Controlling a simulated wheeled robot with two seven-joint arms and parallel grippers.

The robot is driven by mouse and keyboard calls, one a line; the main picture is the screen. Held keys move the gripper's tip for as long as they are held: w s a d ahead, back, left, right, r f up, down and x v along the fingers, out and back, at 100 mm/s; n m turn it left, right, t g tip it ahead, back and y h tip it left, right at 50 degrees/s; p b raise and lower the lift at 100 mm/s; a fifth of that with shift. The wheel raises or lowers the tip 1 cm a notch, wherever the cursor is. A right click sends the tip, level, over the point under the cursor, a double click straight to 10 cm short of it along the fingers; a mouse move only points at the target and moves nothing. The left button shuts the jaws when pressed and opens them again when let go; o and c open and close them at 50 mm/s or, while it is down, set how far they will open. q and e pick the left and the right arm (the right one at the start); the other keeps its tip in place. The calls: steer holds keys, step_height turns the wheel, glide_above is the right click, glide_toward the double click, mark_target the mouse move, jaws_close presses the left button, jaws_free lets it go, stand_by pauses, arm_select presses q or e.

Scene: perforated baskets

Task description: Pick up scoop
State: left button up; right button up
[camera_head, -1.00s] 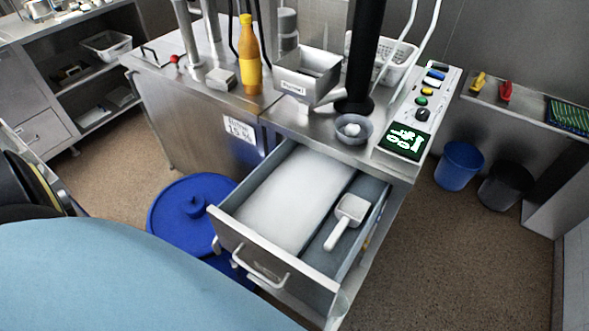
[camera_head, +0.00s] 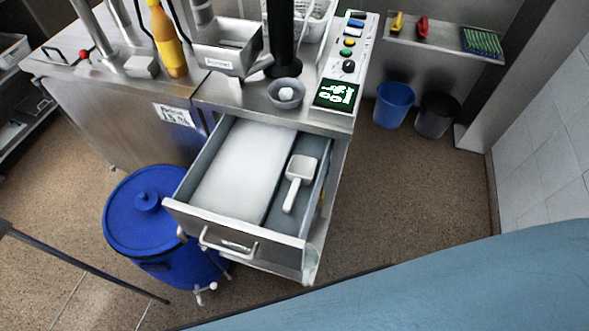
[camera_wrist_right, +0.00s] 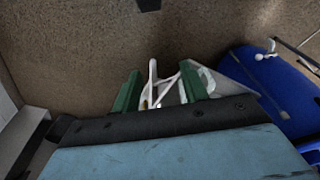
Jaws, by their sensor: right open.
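The white scoop (camera_head: 299,172) lies in the right compartment of the open drawer (camera_head: 232,237), its handle pointing toward the drawer front. A white slab or fill lies in the compartment to its left. My right gripper (camera_wrist_right: 165,84) shows in the right wrist view with two green fingers apart and nothing between them. It is over the brown floor, away from the scoop, which is not clearly seen in that view. My left gripper is not in view.
A blue lidded barrel (camera_head: 147,207) stands left of the drawer. The counter above holds a yellow bottle (camera_head: 167,42), a small bowl (camera_head: 285,94) and a control panel (camera_head: 347,62). A blue bin (camera_head: 394,104) and a dark bin (camera_head: 437,115) stand at right. Floor right of the drawer is clear.

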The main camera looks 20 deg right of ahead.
steer(key=w+a+r+p, duration=0.2)
steer(key=w+r, duration=0.3)
steer(key=r, duration=0.3)
steer(key=w+a+r+p, duration=0.15)
steer(key=w+r, duration=0.25)
steer(key=r, duration=0.4)
step_height(320, 180, up, 26)
steer(key=m+g+p, duration=0.2)
steer(key=m+p, duration=0.2)
steer(key=m, duration=0.4)
glide_above(295, 187)
steer(key=f, duration=0.5)
steer(key=f+b, duration=0.1)
steer(key=f, duration=0.1)
steer(key=shift+w+a+f, duration=0.15)
steer(key=shift+w+f, duration=0.1)
steer(key=shift+f, duration=0.1)
steer(key=shift+s+f, duration=0.15)
steer(key=shift+f, duration=1.2)
steer(key=shift+s+f, duration=0.1)
steer(key=shift+f, duration=1.25)
steer(key=shift+c, duration=0.3)
jaws_close()
